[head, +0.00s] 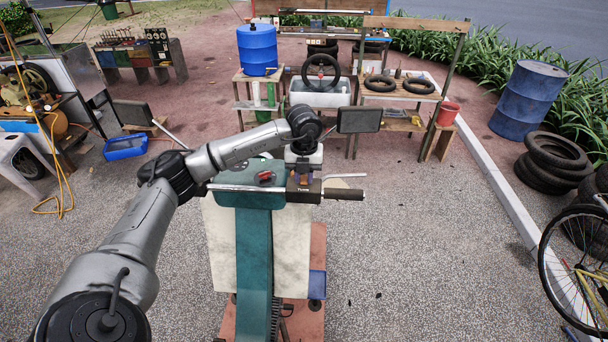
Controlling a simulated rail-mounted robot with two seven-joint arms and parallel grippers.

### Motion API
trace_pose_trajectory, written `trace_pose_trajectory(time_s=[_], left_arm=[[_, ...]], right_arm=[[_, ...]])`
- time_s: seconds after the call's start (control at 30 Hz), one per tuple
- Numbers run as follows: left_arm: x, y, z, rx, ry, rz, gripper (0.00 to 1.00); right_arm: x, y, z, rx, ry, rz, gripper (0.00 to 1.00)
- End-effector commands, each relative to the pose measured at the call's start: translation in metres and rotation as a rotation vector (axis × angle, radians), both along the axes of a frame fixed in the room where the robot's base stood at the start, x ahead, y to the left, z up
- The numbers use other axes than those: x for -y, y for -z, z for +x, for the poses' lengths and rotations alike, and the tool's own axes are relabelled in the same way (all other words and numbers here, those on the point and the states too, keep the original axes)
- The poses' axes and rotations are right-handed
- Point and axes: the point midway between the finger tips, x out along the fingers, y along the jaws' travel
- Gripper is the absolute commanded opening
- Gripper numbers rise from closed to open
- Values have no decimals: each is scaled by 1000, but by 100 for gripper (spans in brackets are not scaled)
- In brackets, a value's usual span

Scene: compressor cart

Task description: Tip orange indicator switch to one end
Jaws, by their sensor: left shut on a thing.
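My left gripper (304,174) points down over the inner end of the right handlebar, beside the black grip (344,194). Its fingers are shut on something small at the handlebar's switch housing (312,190). The orange indicator switch is mostly hidden by the fingers; I cannot tell which way it is tipped. The handlebar tops a teal, scooter-like front (253,235) with pale side panels. A small red part (266,177) sits left of the gripper on the teal top. My right gripper is not in view.
Two dark mirrors on stalks, left (133,112) and right (359,120), stand out from the handlebar; the right one is close to my wrist. Behind are benches with a blue drum (257,48) and tyres (380,84).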

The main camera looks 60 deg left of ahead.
Motion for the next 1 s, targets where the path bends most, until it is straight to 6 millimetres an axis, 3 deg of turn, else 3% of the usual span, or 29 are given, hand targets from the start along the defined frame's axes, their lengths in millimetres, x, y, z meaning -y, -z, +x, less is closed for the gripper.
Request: trace_pose_trajectory(time_s=[0.2,0.53,0.93,0.97,1.0], left_arm=[[0,0,0,0,0,0,0],[4,4,-3,106,2,155,0],[4,0,-3,128,0,186,0],[4,0,-3,128,0,186,25],[4,0,-3,128,0,186,29]], right_arm=[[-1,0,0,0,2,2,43],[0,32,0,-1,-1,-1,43],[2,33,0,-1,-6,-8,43],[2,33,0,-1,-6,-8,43],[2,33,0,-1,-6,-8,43]])
